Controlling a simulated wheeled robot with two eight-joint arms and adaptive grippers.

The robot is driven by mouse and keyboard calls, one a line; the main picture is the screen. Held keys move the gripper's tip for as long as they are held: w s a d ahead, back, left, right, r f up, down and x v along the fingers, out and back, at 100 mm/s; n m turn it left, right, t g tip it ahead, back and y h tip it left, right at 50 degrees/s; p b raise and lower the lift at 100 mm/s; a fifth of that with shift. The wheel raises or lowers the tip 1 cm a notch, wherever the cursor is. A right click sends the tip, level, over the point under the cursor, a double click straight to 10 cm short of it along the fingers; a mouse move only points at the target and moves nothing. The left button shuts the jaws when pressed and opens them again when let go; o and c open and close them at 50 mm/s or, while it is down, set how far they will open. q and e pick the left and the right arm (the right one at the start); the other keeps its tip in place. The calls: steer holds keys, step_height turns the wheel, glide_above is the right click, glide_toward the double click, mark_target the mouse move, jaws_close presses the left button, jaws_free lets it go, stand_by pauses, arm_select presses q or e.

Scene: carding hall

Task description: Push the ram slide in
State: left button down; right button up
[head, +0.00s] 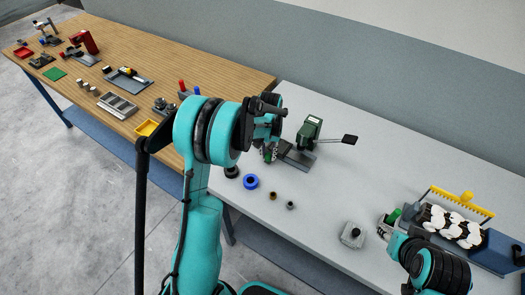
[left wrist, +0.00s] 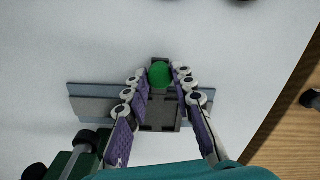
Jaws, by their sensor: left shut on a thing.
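The ram slide (left wrist: 163,110) is a dark grey block with a round green knob (left wrist: 159,75) at its far end, seen in the left wrist view. It sits across a flat grey rail (left wrist: 92,104). My left gripper (left wrist: 160,72) has its purple-padded fingers on both sides of the slide, shut on it by the green knob. In the head view, my left gripper (head: 268,151) is at the left end of a dark green press (head: 311,128) with a black lever, and partly hides the slide. My right gripper (head: 389,227) is low at the right; its fingers are unclear.
A blue ring (head: 250,181) and small round parts lie on the white table in front of the press. A grey block with a black knob (head: 352,235) stands near the front edge. A yellow comb rack (head: 462,202) is at right. A wooden table (head: 185,50) with fixtures adjoins at left.

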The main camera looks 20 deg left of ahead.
arm_select(q)
steer(key=d, duration=0.6)
steer(key=s+d, duration=0.1)
steer(key=d, duration=0.2)
steer(key=shift+s+b, duration=0.1)
steer(key=shift+b, duration=0.25)
steer(key=shift+s+d, duration=0.1)
steer(key=shift+d, duration=0.25)
steer(key=c, duration=1.3)
jaws_free()
steer(key=shift+d, duration=0.1)
steer(key=shift+o, duration=0.2)
steer(key=shift+d, duration=0.1)
steer(key=shift+r, duration=0.1)
steer(key=shift+r, duration=0.35)
step_height(320, 180, up, 11)
steer(key=shift+r, duration=0.1)
